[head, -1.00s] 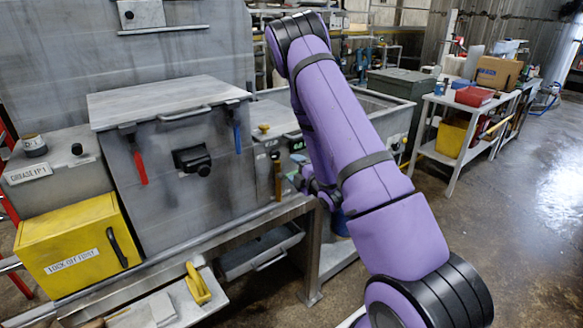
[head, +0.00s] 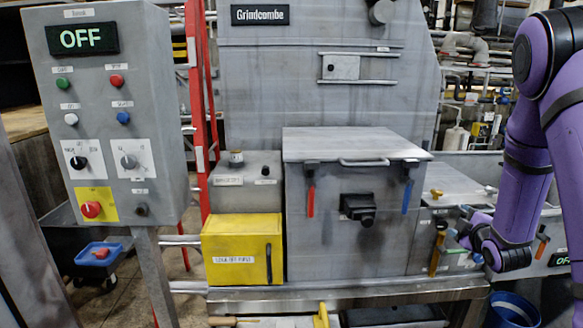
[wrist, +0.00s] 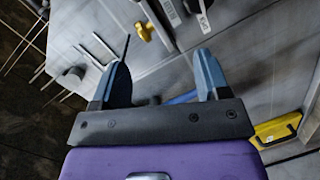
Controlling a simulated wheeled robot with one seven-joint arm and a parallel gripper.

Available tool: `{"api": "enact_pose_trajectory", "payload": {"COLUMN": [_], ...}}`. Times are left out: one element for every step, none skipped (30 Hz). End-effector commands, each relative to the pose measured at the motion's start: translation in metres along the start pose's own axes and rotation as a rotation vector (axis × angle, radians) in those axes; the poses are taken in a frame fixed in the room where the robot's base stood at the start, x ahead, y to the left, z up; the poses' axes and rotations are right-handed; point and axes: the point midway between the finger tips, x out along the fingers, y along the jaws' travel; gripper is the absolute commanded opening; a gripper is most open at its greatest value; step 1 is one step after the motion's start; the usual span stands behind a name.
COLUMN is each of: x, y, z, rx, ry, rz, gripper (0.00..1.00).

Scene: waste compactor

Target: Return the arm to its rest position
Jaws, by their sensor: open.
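My purple arm shows at the right edge of the head view, bent, with its upper part cut off by the frame. My gripper (wrist: 162,75) is open in the wrist view, with two blue-grey fingers apart and nothing held between them. In the head view its end (head: 463,234) is small and partly hidden by my wrist, in front of the right side of the grey machine (head: 330,235). I cannot tell from these frames whether the fingers touch anything.
A control panel (head: 112,110) reading OFF stands at the left. A yellow lock-off box (head: 241,255) sits low beside the machine's lidded chamber. A blue bucket (head: 515,308) is below my wrist.

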Motion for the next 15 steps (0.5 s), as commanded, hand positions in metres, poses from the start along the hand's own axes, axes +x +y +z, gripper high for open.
{"api": "enact_pose_trajectory", "payload": {"x": [-0.004, -0.006, -0.01, -0.013, -0.016, -0.021, -0.025, -0.029, -0.035, -0.04, -0.045, -0.053, -0.058, -0.064, -0.073], "y": [0.014, 0.019, 0.026, 0.031, 0.035, 0.042, 0.046, 0.051, 0.056, 0.06, 0.065, 0.069, 0.073, 0.076, 0.081], "z": [-0.009, -0.013, -0.018, -0.022, -0.026, -0.032, -0.036, -0.04, -0.046, -0.05, -0.054, -0.06, -0.065, -0.069, -0.074], "rx": [0.038, 0.062, 0.094, 0.119, 0.144, 0.176, 0.201, 0.226, 0.259, 0.284, 0.309, 0.341, 0.366, 0.391, 0.423], "ry": [-0.017, -0.03, -0.047, -0.06, -0.074, -0.09, -0.103, -0.116, -0.132, -0.145, -0.157, -0.174, -0.187, -0.2, -0.217], "rz": [-0.011, -0.022, -0.039, -0.05, -0.063, -0.078, -0.09, -0.103, -0.118, -0.13, -0.141, -0.159, -0.17, -0.183, -0.198], "gripper": [0.69, 0.69, 0.69, 0.69, 0.69, 0.69, 0.69, 0.69, 0.69, 0.69, 0.69, 0.69, 0.69, 0.69, 0.69]}}
